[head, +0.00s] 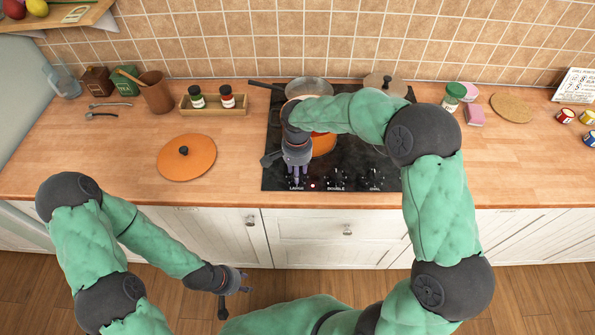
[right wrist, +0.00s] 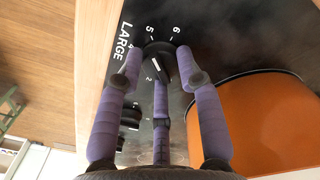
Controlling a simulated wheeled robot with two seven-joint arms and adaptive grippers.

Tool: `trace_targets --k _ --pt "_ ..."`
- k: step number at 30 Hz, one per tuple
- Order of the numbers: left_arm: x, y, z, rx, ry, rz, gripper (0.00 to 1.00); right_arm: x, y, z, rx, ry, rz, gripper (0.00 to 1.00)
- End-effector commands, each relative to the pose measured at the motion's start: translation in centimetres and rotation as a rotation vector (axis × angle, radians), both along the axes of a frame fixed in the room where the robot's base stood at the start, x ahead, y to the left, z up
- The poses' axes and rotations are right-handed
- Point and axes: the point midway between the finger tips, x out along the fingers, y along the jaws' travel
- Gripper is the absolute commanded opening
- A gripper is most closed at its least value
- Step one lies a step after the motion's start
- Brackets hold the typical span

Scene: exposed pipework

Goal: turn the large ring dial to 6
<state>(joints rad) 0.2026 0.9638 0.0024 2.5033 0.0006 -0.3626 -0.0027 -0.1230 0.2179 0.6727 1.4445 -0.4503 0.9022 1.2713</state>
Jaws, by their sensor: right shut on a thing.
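The large ring dial (right wrist: 158,50) is a dark knob beside the word LARGE and the numbers 5 and 6 in the right wrist view. In the head view my right gripper (head: 296,172) reaches down to the front left of the hob and hides most of the dial. My left gripper (head: 234,288) is empty, fingers spread, in front of the cabinets.
The black hob (head: 275,130) has other dials (head: 336,180) to the right, and an orange pan (head: 323,144) stands close to my right gripper. An orange lid (head: 187,157) lies on the counter to the left.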

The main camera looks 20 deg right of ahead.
Motion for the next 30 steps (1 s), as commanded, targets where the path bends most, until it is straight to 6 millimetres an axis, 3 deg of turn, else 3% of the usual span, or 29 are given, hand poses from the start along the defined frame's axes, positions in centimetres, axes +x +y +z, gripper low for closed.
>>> trace_targets --k 18,30 --pt "0.0 0.0 -1.5 0.000 0.000 0.000 0.40 0.0 0.4 -0.1 0.004 0.003 -0.555 0.04" --pt "0.0 0.0 -1.9 0.000 0.000 0.000 0.40 0.1 0.5 -0.1 0.004 0.004 -0.755 0.04"
